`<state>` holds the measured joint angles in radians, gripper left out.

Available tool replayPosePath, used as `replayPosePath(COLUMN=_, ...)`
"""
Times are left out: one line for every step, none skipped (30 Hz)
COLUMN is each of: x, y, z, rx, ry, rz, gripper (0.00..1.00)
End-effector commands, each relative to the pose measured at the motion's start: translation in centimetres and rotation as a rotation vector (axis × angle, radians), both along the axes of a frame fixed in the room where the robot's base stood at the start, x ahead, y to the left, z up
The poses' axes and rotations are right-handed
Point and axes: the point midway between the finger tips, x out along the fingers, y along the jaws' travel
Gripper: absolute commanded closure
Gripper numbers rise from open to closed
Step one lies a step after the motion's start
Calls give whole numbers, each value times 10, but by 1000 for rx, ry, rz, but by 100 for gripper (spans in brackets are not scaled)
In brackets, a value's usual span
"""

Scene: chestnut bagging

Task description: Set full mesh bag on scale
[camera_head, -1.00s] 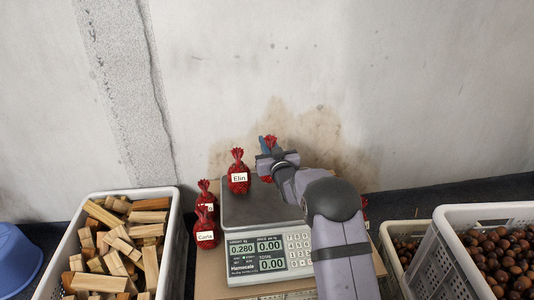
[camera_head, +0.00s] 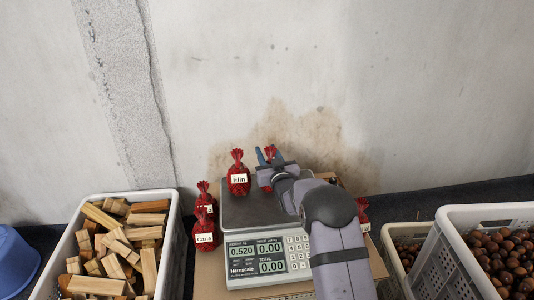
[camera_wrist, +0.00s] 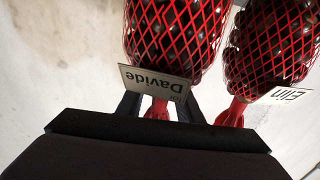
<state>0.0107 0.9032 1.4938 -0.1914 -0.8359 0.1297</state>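A red mesh bag tagged "Davide" (camera_wrist: 172,42) fills the upper middle of the wrist view. In the head view it is mostly hidden behind my gripper (camera_head: 268,158), with a bit of red showing between the fingers. My gripper's fingers stand apart on either side of the bag's red neck in the wrist view (camera_wrist: 158,108), with small gaps seen beside it. Another full red bag, tagged "Elin" (camera_head: 238,178), stands on the left of the scale (camera_head: 258,212) and also shows in the wrist view (camera_wrist: 270,50). The scale reads 0.520 kg.
Bags, one tagged "Carla" (camera_head: 205,236), stand left of the scale. Another red bag (camera_head: 363,212) shows right of my arm. A crate of wood blocks (camera_head: 176,215) is at left; chestnut crates (camera_head: 440,248) are at right. A stained wall stands behind.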

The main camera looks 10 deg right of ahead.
Motion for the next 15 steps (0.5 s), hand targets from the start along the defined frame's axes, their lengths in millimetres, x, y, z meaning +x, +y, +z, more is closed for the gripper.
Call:
replayPosePath(x=0, y=0, z=0, rx=0, ry=0, rz=0, gripper=67)
replayPosePath(x=0, y=0, z=0, rx=0, ry=0, rz=0, gripper=67)
replayPosePath(x=0, y=0, z=1, rx=0, ry=0, rz=0, gripper=67)
replayPosePath(x=0, y=0, z=2, rx=0, ry=0, rz=0, gripper=67)
replayPosePath(x=0, y=0, z=3, rx=0, ry=0, rz=0, gripper=67)
replayPosePath(x=0, y=0, z=5, rx=0, ry=-1, rz=0, gripper=67)
replayPosePath(x=-1, y=0, z=4, rx=0, ry=1, rz=0, gripper=67)
replayPosePath(x=-3, y=0, z=4, rx=0, ry=0, rz=0, gripper=67)
replayPosePath(x=-5, y=-1, z=4, rx=0, ry=0, rz=0, gripper=67)
replayPosePath(x=-7, y=-1, z=4, rx=0, ry=0, rz=0, gripper=67)
replayPosePath(x=-10, y=-1, z=4, rx=0, ry=1, rz=0, gripper=67)
replayPosePath(x=-13, y=-2, z=4, rx=0, ry=2, rz=0, gripper=67)
replayPosePath(x=-17, y=-2, z=4, rx=0, ry=1, rz=0, gripper=67)
replayPosePath(x=-20, y=-3, z=4, rx=0, ry=1, rz=0, gripper=67)
replayPosePath(x=-25, y=-3, z=5, rx=0, ry=1, rz=0, gripper=67)
